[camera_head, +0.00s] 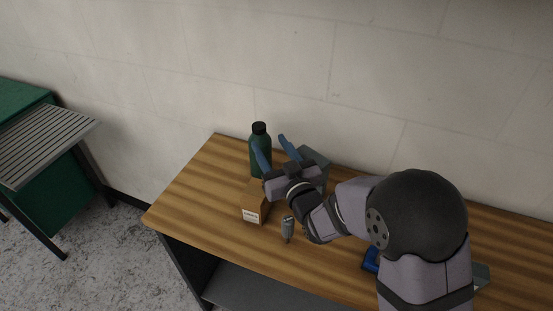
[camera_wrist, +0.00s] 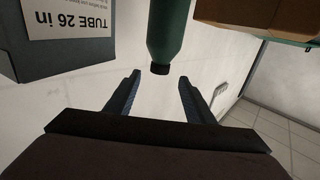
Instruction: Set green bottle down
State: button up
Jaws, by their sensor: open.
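The green bottle (camera_head: 257,167) with a black cap stands upright on the wooden tabletop (camera_head: 190,205), near its back edge. In the wrist view the bottle (camera_wrist: 169,30) appears inverted, its cap just beyond the gap between my fingertips. My gripper (camera_head: 271,146) is open, with its two blue fingers apart. In the head view one finger overlaps the bottle's right side; the other is further right. In the wrist view both fingers (camera_wrist: 159,77) show, with nothing between them. I cannot tell whether a finger touches the bottle.
A cardboard box (camera_head: 254,205) stands in front of the bottle. A grey box (camera_head: 316,157), labelled "TUBE 26 in" in the wrist view, is behind my gripper. A small grey item (camera_head: 288,229) and a blue item (camera_head: 370,260) are nearer the front. The tabletop's left end is clear.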

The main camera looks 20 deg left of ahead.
jog(key=shift+b+v, duration=0.35)
jog(key=shift+v, duration=1.3)
jog(key=shift+r, duration=0.1)
